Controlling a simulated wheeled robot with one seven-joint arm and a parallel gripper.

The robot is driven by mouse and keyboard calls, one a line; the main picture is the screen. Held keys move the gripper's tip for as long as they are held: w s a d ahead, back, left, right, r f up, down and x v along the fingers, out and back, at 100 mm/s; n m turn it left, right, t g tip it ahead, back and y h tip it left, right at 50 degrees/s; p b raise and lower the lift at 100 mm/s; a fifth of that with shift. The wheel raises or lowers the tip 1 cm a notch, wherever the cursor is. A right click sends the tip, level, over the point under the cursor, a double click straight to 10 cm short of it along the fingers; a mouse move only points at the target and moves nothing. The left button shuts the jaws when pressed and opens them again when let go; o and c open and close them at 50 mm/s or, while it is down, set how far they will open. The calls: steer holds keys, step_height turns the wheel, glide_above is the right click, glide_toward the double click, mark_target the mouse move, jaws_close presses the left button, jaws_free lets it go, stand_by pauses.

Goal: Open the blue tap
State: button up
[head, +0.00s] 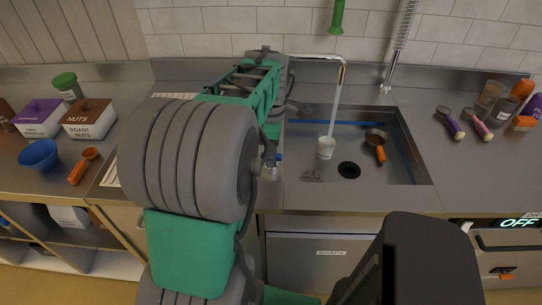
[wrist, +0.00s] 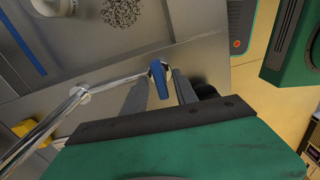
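The blue tap (wrist: 159,82) is a small blue lever on a round metal base, seen in the wrist view at the sink's front edge. My gripper (wrist: 162,86) is open, with one grey finger on each side of the lever. Gaps seem to show between lever and fingers; I cannot tell whether either touches. In the head view a bit of the blue tap (head: 278,157) shows just right of my arm, which hides most of the gripper. The chrome spout (head: 318,57) arches over the sink, and a pale streak like water runs from it to a white cup (head: 326,147).
The steel sink (head: 405,172) also holds a small pan (head: 376,139) with an orange handle. Boxes (head: 90,118), a blue bowl (head: 38,155) and an orange scoop (head: 84,165) stand left. Scoops (head: 477,124) and jars (head: 490,94) stand right. A chrome pipe (wrist: 60,110) passes close left of my fingers.

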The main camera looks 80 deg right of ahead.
step_height(320, 180, up, 6)
steer(key=p, duration=0.5)
steer(key=shift+r, duration=0.15)
